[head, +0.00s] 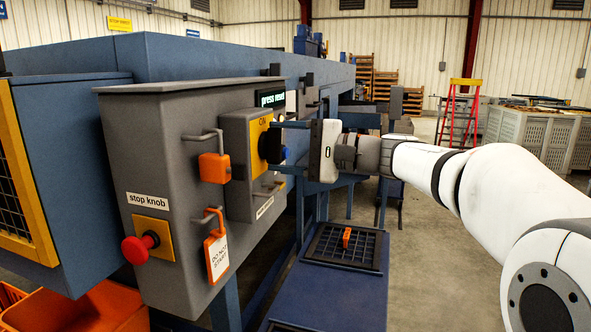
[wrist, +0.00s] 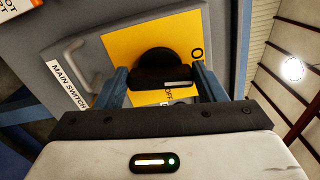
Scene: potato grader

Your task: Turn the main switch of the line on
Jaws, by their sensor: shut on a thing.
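The main switch is a black rotary knob (head: 271,145) on a yellow plate (head: 259,128) on a grey box; "ON" shows at the plate's top. In the wrist view the black knob (wrist: 157,68) has a bar handle with a white mark at its right end. "OFF" is printed close to that mark, and part of another label shows at the plate's right. The exact knob setting is unclear. My gripper (head: 284,140) is shut on the knob, with a blue finger on each side of the handle in the wrist view (wrist: 162,84).
An orange padlock (head: 214,168) and a "DO NOT START" tag (head: 216,257) hang left of the switch box. A red stop knob (head: 138,248) sticks out lower left. A display (head: 271,98) reads "press reset". An orange object (head: 347,237) lies on a floor-level grille.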

